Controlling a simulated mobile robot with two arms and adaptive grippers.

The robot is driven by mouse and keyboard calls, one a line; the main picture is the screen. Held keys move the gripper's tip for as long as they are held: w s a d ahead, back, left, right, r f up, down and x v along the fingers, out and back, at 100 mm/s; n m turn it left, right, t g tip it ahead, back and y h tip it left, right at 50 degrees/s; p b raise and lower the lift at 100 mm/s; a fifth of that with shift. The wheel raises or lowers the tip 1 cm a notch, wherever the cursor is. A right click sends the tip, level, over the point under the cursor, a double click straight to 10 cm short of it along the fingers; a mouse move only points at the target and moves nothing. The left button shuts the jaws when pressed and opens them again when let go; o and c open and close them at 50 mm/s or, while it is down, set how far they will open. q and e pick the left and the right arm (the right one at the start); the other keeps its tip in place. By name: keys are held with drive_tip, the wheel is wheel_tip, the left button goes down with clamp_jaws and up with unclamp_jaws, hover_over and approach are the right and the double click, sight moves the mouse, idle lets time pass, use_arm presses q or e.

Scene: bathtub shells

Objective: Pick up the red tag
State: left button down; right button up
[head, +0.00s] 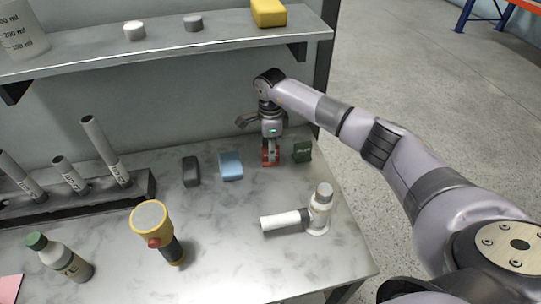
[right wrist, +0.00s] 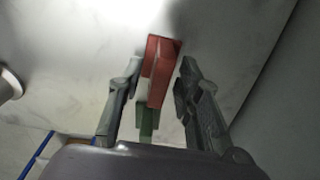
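The red tag (head: 270,153) stands at the back of the grey marbled table, between a light blue block and a dark green block. My right gripper (head: 269,150) points down at it from above, and its fingers partly hide it. In the right wrist view, the red tag (right wrist: 160,65) lies between the two fingers of my right gripper (right wrist: 160,80). The fingers are apart, with a visible gap on the left side and a narrow one on the right. My left gripper is not in view.
The light blue block (head: 231,166), black block (head: 191,171) and green block (head: 303,152) stand near the tag. A white device (head: 319,208), a yellow flashlight (head: 155,230) and a bottle (head: 60,258) are nearer. A shelf (head: 160,45) overhangs behind. The table's right edge is close.

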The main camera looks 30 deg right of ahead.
clamp_jaws()
idle(0.5)
